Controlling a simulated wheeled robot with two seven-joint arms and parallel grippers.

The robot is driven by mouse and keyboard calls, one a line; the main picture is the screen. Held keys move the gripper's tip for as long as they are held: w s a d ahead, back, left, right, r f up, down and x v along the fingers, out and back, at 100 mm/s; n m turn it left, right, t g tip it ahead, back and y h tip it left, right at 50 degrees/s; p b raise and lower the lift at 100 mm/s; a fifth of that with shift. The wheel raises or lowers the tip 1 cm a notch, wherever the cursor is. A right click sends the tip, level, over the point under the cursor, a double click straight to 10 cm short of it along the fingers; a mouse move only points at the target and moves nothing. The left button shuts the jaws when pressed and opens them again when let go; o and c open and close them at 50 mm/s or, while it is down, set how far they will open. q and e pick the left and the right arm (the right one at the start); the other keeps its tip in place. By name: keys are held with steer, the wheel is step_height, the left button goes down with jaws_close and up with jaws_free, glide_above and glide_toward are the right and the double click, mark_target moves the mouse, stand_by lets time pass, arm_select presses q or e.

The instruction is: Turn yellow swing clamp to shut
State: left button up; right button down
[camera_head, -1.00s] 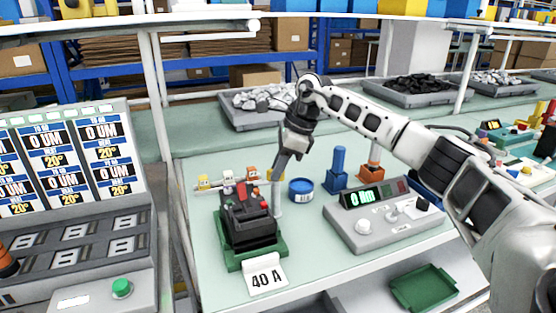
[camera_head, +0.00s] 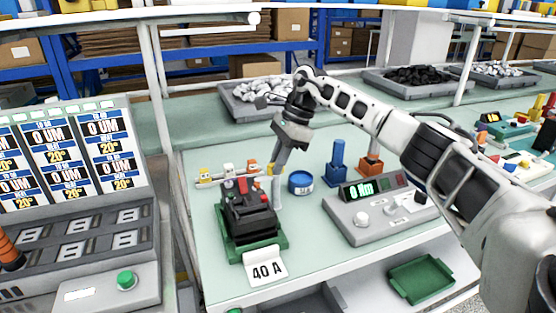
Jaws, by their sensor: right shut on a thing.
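The black breaker (camera_head: 248,222) with red parts sits on a green base (camera_head: 238,252) on the pale bench. A light post (camera_head: 277,194) stands at its right, and a small yellow piece, the swing clamp (camera_head: 271,170), shows at the post's top. My right gripper (camera_head: 276,169) reaches down from above and is shut on the yellow clamp at that post. The fingertips hide part of the clamp, so its exact angle is hard to see. My left gripper is not in view.
A blue tin (camera_head: 301,183), a blue block (camera_head: 338,163) and a grey meter box (camera_head: 372,221) stand to the right. A "40 A" card (camera_head: 265,269) lies in front.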

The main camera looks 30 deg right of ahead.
steer(key=shift+r, duration=0.1)
steer(key=c, duration=1.4)
jaws_free()
steer(key=shift+c, duration=0.2)
steer(key=v, duration=1.6)
